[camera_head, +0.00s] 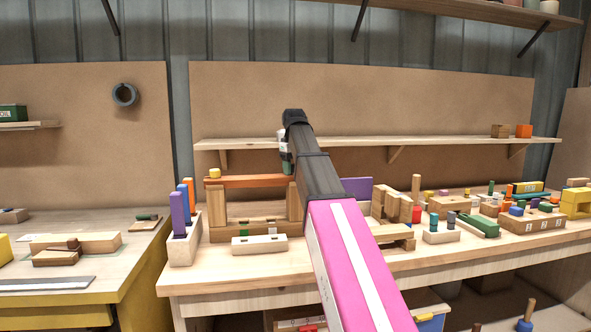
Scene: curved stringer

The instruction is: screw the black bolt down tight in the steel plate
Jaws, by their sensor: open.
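My gripper (287,167) hangs at the end of my arm, above the middle bench near a wooden frame with an orange top bar. It is open; its fingers are small and partly hidden by my arm, and I see nothing held in it. A flat grey metal-looking strip (45,284) lies along the front of the left bench, well to the left of my gripper; I cannot tell if it is the steel plate. I cannot make out a black bolt; it may be hidden or too small to tell.
The orange-topped wooden frame (246,181) stands just left of my gripper. A block with purple, blue and orange uprights (184,252) stands at the bench's left end. Several toy blocks crowd the right. A shelf (440,140) runs behind.

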